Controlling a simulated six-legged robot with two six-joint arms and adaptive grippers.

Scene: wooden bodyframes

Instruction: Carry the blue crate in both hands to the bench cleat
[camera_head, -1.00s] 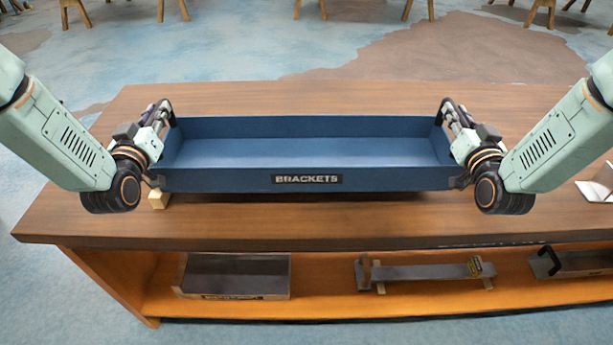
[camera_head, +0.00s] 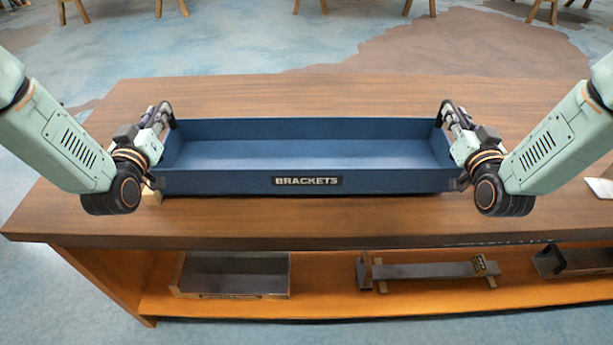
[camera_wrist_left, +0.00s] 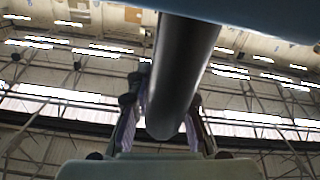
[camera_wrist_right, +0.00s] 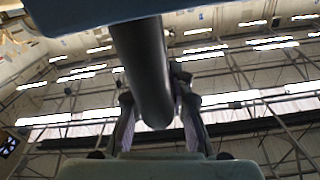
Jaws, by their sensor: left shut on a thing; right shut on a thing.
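The long blue crate (camera_head: 308,182) labelled BRACKETS is level, empty and held over the bench top. Its black end handles are in my grippers. My left gripper (camera_head: 166,115) is shut on the left handle, a dark bar that fills the left wrist view's middle (camera_wrist_left: 185,70). My right gripper (camera_head: 449,113) is shut on the right handle, which also shows in the right wrist view (camera_wrist_right: 147,75). A small pale wooden block (camera_head: 152,198), likely the cleat, shows at the crate's front left corner, mostly hidden. I cannot tell the gap under the crate.
The brown wooden bench (camera_head: 300,225) has clear top behind the crate and along the front. A white object (camera_head: 600,187) lies at its right edge. The shelf below holds a grey tray (camera_head: 235,273), a grey bar piece (camera_head: 425,270) and another dark piece (camera_head: 575,261). Stool legs stand far back.

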